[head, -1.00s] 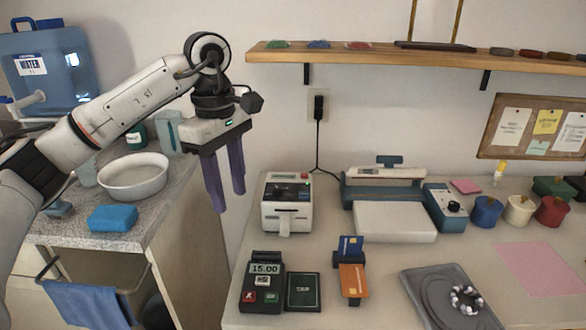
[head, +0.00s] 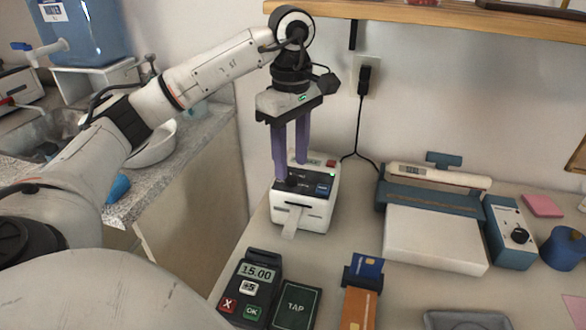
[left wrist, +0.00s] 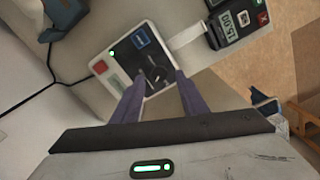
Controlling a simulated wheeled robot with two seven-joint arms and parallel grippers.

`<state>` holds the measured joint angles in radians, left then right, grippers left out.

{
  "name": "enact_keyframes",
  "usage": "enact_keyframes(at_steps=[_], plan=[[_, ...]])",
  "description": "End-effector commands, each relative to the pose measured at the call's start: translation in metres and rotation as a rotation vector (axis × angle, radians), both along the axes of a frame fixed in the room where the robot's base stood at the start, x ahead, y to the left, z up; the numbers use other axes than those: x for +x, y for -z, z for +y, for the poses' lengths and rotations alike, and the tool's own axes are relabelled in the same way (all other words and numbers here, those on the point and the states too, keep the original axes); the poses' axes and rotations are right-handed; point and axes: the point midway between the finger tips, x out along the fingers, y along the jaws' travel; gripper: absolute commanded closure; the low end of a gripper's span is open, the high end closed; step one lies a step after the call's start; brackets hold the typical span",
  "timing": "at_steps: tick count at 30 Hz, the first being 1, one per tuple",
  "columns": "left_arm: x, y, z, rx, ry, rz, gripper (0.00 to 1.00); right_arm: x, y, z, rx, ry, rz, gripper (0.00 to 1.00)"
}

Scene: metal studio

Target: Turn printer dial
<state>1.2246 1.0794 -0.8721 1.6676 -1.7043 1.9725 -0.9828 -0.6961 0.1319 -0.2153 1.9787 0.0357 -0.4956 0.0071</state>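The printer (head: 317,213) is a small white box with a black top panel, a red button, a blue button and a paper strip at its front. Its dial (left wrist: 158,74) is a dark round knob on the black panel in the left wrist view. My left gripper (head: 292,172) points down over the printer, with its purple fingers apart. In the left wrist view the fingertips (left wrist: 162,78) are near the dial, one toward either side; I cannot tell whether they touch it. In the head view the fingers partly hide the panel. My right gripper is not in view.
A card terminal (head: 251,288) and a dark TAP pad (head: 297,305) stand in front of the printer. A card holder (head: 362,272) is to their right. A sealing machine (head: 435,235) with a knobbed blue box (head: 510,232) is at right. A shelf (head: 430,14) hangs above.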

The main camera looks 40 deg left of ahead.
Motion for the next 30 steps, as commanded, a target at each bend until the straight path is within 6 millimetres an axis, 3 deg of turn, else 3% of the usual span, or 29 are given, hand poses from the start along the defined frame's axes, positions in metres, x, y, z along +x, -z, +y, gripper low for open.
enact_keyframes(at_steps=[6, 17, 24, 30], plan=[[0.0, 0.025, 0.0, 0.001, -0.001, -0.001, 0.6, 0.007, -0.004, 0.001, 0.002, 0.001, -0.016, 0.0], [0.0, 0.03, 0.0, 0.0, 0.0, -0.001, 0.6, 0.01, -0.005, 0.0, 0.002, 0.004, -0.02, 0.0], [0.0, 0.03, 0.0, 0.0, 0.0, -0.001, 1.0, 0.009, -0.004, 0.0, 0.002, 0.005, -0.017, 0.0], [0.0, 0.029, 0.0, 0.0, -0.01, -0.001, 1.0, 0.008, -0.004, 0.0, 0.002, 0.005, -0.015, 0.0]])
